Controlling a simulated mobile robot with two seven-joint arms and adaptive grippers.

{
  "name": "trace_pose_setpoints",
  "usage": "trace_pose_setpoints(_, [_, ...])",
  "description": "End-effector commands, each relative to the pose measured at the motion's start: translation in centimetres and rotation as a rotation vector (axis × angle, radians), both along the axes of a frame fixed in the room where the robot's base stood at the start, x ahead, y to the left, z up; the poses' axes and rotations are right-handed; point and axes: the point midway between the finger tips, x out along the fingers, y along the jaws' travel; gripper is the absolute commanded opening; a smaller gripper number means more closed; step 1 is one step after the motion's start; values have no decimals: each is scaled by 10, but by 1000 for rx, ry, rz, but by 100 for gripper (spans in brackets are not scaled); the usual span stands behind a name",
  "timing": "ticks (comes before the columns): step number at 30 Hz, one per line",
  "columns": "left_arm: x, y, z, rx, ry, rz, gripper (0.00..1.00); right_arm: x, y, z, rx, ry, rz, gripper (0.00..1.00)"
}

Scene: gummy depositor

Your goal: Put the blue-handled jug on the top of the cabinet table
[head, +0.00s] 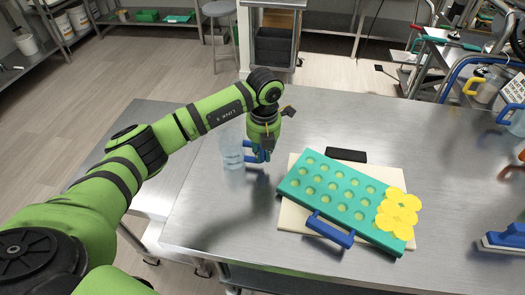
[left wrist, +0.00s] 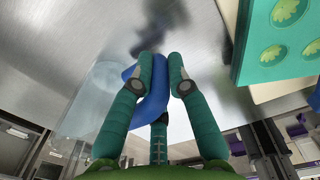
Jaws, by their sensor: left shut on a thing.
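The clear jug (head: 231,150) with a blue handle (head: 257,153) is at the left part of the steel table (head: 205,215). My left gripper (head: 262,146) is shut on the handle. I cannot tell whether the jug's base touches the table. A steel unit with a dark cabinet (head: 273,45) stands beyond the far edge and may be the cabinet table. My right gripper is out of view.
A teal mold (head: 335,190) with yellow pieces (head: 398,213) lies on a cream board (head: 290,215) right of the jug. A blue-handled scraper (head: 507,238), a yellow-handled jug (head: 486,90) and another blue-handled jug (head: 517,122) are at the right. A stool (head: 219,10) stands behind.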

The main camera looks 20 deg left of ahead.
Motion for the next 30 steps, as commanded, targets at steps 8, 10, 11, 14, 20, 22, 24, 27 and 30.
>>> trace_pose_setpoints(8, [0,0,-3,0,0,0,41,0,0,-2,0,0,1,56])
trace_pose_setpoints(10, [0,0,-2,0,0,0,41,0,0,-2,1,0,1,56])
trace_pose_setpoints(11, [0,0,-2,0,0,0,41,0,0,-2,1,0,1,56])
trace_pose_setpoints(14, [0,0,-2,0,0,0,41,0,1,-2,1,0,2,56])
trace_pose_setpoints(20, [1,0,9,-1,-4,0,41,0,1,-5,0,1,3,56])
trace_pose_setpoints(22, [2,-1,20,-2,-7,-1,41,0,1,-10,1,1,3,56])
trace_pose_setpoints(24, [2,-1,34,0,-8,1,41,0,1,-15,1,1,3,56])
trace_pose_setpoints(27, [2,-2,57,0,-8,-1,41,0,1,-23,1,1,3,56])
trace_pose_setpoints(30, [1,-2,79,-1,-6,0,41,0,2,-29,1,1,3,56])
